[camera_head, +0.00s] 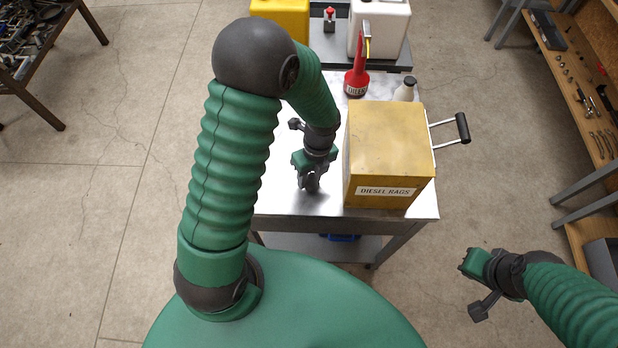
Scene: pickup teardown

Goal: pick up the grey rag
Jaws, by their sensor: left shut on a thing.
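My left gripper (311,186) points down over the bare left part of the steel cart top (285,200), left of the yellow box. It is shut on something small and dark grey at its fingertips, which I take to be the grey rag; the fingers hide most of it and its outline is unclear. No other grey rag shows. My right gripper (466,263) is off to the right of the cart, over the floor, and holds nothing that I can see; its jaw gap does not show clearly.
The yellow box (388,145) labelled "DIESEL RAGS" has a handle on its right. Behind it stand a white bottle (404,91), a red oil can (357,82), a white canister (385,30) and a yellow canister (280,15). A wooden tool shelf (575,85) is at the right.

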